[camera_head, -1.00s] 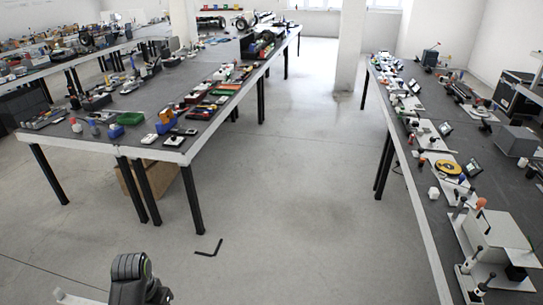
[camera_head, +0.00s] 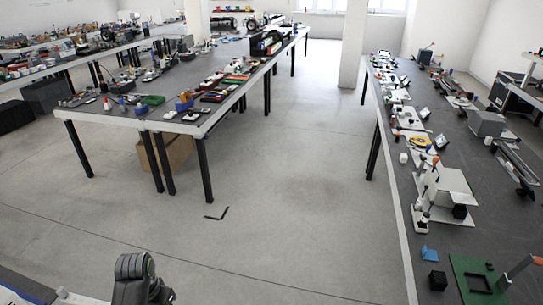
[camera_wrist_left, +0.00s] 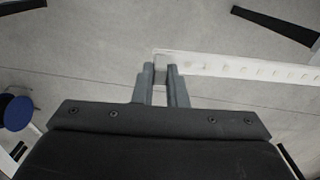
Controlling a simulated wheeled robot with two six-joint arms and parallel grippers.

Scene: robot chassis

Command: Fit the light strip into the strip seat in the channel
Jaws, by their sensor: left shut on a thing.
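In the left wrist view my left gripper (camera_wrist_left: 161,76) is shut on one end of the light strip (camera_wrist_left: 250,68). The strip is a long white bar with a row of small dots, reaching to the right picture edge above bare floor. In the head view my left arm shows at the bottom left, with a small white piece (camera_head: 72,297) beside it that looks like part of the strip; the left fingers are hidden there. My right gripper is not in view. I cannot make out the channel or its strip seat with certainty.
A long table (camera_head: 403,237) runs along the right, with a green board (camera_head: 464,291), a black cube (camera_head: 438,280) and a blue piece (camera_head: 429,254) near its front. A cluttered table (camera_head: 182,127) stands left. The floor between is open, apart from an L-shaped black piece (camera_head: 217,214).

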